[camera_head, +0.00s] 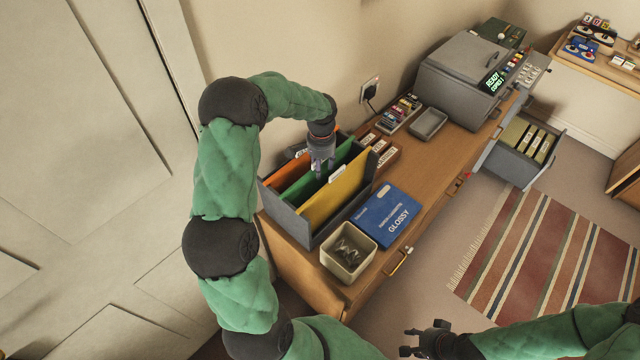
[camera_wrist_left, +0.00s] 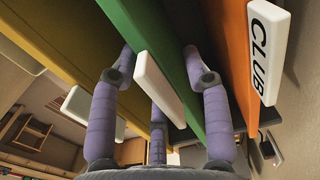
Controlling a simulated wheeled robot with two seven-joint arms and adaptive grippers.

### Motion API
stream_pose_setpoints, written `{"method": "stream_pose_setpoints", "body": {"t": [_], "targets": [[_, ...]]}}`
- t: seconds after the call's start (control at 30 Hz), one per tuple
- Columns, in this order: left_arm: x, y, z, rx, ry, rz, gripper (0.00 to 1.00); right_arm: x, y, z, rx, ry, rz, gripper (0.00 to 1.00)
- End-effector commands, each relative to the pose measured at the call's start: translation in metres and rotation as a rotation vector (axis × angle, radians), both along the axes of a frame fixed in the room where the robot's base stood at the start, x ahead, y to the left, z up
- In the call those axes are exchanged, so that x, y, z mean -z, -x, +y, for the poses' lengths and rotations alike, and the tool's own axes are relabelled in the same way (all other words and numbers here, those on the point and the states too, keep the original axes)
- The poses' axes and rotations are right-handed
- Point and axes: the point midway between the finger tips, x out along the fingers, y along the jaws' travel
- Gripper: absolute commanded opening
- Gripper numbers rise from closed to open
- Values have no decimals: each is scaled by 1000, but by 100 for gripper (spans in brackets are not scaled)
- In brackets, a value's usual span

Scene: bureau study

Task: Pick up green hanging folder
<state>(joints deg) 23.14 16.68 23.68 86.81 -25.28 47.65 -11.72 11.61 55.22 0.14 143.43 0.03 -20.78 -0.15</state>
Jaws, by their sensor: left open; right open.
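The green hanging folder (camera_head: 300,189) stands upright in a grey file box, between an orange folder (camera_head: 285,172) and a yellow folder (camera_head: 335,197). My left gripper (camera_head: 321,170) is open, pointing down at the green folder's top edge. In the left wrist view, the green folder (camera_wrist_left: 146,32) and a white tab (camera_wrist_left: 158,88) lie between the spread purple fingers (camera_wrist_left: 158,60). I cannot tell whether any finger touches the folder. My right gripper (camera_head: 424,340) is open and empty, low in the head view, away from the box.
The grey file box (camera_head: 285,219) stands at the desk's near-left end by the wall. A blue paper box (camera_head: 386,216) and a beige bin of clips (camera_head: 349,253) are close in front. A copier (camera_head: 470,70) and a grey tray (camera_head: 428,124) stand farther right.

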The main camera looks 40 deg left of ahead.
Motion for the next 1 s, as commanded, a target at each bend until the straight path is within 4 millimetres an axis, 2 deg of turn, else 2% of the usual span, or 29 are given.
{"method": "stream_pose_setpoints", "body": {"t": [0.1, 0.3, 0.37, 0.47, 0.5, 0.87, 1.0], "targets": [[10, 0, 1, -1, 0, -2, 48, 2, 0, 0, 0, 0, 0, 43], [10, 0, 1, -1, -1, -2, 48, 2, 0, 0, 0, 0, 0, 43], [10, 0, 1, -1, -1, -2, 34, 2, 0, 0, 0, 0, 0, 43], [10, 0, 0, -1, -1, -2, 5, 2, 0, 0, 0, 0, 0, 43], [10, 0, 0, -1, -1, -2, 0, 2, 0, 0, 0, 0, 0, 43], [9, -1, 1, -1, -1, -2, 0, 1, 0, 0, 0, 0, 0, 43], [-1, -1, 1, -1, -2, -3, 0, 0, 0, 0, 0, 0, 0, 43]]}}
